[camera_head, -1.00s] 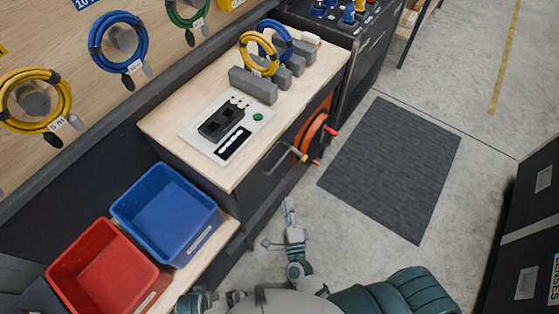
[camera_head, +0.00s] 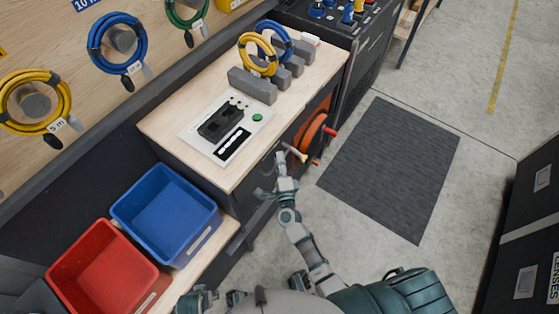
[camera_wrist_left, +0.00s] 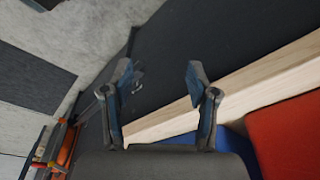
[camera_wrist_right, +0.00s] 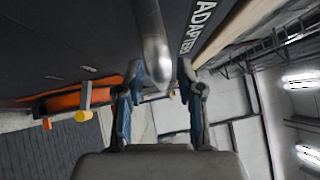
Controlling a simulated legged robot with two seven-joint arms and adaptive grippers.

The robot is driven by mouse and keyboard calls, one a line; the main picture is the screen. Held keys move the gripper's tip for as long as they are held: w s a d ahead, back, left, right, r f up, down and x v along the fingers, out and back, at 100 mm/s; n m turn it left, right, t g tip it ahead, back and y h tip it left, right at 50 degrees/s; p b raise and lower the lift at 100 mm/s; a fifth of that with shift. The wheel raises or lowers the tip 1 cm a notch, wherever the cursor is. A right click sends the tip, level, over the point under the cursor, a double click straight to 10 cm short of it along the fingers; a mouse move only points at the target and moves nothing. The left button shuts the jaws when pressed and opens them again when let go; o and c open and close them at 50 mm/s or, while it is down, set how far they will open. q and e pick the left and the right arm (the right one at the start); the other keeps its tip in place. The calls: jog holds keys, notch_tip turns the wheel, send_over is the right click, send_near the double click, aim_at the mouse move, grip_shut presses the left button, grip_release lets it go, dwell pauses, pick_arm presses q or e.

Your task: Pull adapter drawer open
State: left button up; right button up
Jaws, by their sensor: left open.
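The adapter drawer is in the dark front of the workbench; its front, with part of the white "ADAPTER" label (camera_wrist_right: 198,28), shows in the right wrist view. Its grey metal bar handle (camera_wrist_right: 152,45) comes down from the top of that view, its rounded end between my right fingers. My right gripper (camera_head: 272,172) is open at the drawer front in the head view and hides most of the handle there. It also shows in the right wrist view (camera_wrist_right: 158,80), with gaps beside the handle. My left gripper (camera_wrist_left: 160,75) is open and empty. The drawer looks closed.
An orange reel (camera_head: 312,132) with yellow and red knobs sits just right of my right gripper. A blue bin (camera_head: 165,205) and a red bin (camera_head: 105,270) stand on a lower shelf at left. A dark mat (camera_head: 395,165) lies on clear floor.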

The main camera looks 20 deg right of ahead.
pick_arm(q)
jog(key=shift+s+f, duration=0.1)
jog(key=shift+s, duration=0.05)
pick_arm(e)
grip_shut()
jog(key=shift+s, duration=0.1)
